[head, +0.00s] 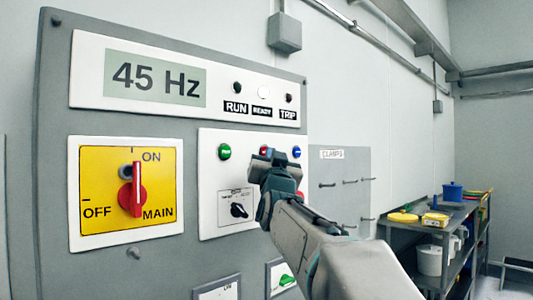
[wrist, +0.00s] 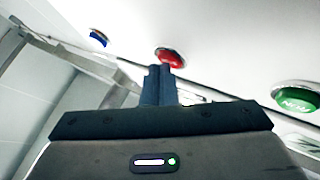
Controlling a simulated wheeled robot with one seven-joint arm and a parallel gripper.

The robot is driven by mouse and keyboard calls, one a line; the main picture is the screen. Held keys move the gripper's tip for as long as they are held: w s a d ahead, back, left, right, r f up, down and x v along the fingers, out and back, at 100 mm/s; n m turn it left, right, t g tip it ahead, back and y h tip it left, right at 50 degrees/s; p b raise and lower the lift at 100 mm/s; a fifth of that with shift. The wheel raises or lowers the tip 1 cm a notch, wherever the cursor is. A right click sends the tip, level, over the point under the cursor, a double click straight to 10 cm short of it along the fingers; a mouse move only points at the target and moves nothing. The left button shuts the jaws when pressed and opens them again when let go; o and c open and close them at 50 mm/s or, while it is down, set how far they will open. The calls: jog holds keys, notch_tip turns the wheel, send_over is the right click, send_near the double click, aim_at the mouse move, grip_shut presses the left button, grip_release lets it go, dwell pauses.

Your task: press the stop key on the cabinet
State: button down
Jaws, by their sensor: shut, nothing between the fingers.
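The grey cabinet (head: 140,275) fills the left and middle of the head view. A red key (head: 264,149), which looks like the stop key, sits on its white key panel between a green key (head: 224,152) and a blue key (head: 297,152). My gripper (head: 272,154) is shut and empty in front of the panel and partly covers the red key. In the wrist view the fingertips (wrist: 160,69) overlap the lower edge of the red key (wrist: 172,56). I cannot tell whether they touch it. The red key's label is not readable.
The display (head: 155,79) reads 45 Hz, and the READY lamp (head: 263,93) looks white. A red rotary switch (head: 133,190) on a yellow plate points to ON. A black selector knob (head: 239,210) sits below the keys. A shelf cart (head: 440,227) stands at right.

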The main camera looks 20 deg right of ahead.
jog(key=shift+f, duration=0.1)
dwell(0.3)
jog(key=shift+s+d+b, duration=0.25)
jog(key=shift+s+b, duration=0.45)
jog(key=s+b, duration=0.1)
jog(key=s+d+b, duration=0.1)
jog(key=s, duration=0.1)
jog(key=s+b, duration=0.1)
jog(key=shift+s+d, duration=0.35)
jog(key=shift+s, duration=0.05)
dwell(0.5)
